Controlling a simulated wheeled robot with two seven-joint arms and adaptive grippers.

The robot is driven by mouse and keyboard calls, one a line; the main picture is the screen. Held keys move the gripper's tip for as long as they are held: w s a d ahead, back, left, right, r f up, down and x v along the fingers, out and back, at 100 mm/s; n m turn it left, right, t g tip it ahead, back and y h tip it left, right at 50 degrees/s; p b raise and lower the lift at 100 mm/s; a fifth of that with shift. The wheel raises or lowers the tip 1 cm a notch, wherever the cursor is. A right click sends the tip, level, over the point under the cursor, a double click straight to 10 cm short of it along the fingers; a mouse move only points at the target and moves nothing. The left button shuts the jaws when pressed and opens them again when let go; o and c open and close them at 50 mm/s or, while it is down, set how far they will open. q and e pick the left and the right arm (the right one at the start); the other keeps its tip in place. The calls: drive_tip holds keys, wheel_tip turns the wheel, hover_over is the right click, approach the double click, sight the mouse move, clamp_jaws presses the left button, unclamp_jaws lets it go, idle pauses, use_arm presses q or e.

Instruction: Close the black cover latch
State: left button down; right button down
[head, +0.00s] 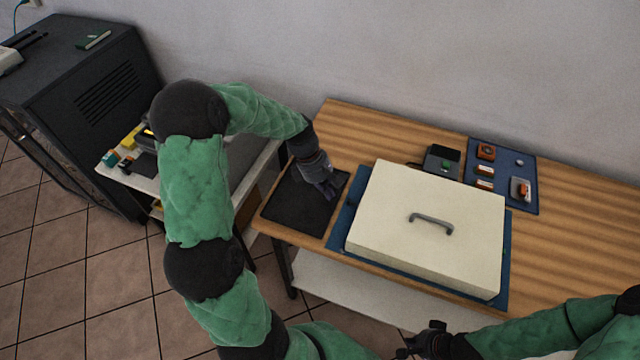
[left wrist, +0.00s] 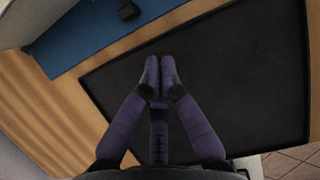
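A cream cover (head: 415,260) with a grey handle (head: 432,220) sits flat on a blue mat (head: 346,212). I cannot make out a latch on it for sure in the head view. My left gripper (head: 330,190) is over the black mat (head: 285,212), left of the cover. In the left wrist view its fingertips (left wrist: 159,66) are together with nothing between them. My right gripper (head: 408,350) is below the table's front edge, its fingers unclear.
A dark device with a green button (head: 442,162) stands behind the cover. A blue board (head: 508,158) with several small parts lies at the back right. A white side table (head: 140,180) and a black cabinet (head: 75,100) stand left. The wooden table's right side is clear.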

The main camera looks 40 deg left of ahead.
sight(347, 202)
use_arm(q)
drive_tip(key=shift+w+d+r+b, duration=0.1)
drive_tip(key=shift+w+d+b, duration=0.1)
drive_tip(key=shift+d, duration=0.55)
drive_tip(key=shift+w+d+r+b, duration=0.1)
drive_tip(key=shift+d+b, duration=0.05)
drive_tip(key=shift+d, duration=0.55)
drive_tip(key=shift+w+d+r+p, duration=0.1)
drive_tip(key=shift+w+d+p, duration=0.05)
drive_tip(key=shift+d+p, duration=0.5)
drive_tip(key=shift+w+d+p, duration=0.1)
drive_tip(key=shift+d+p, duration=0.25)
drive_tip(key=shift+p, duration=0.15)
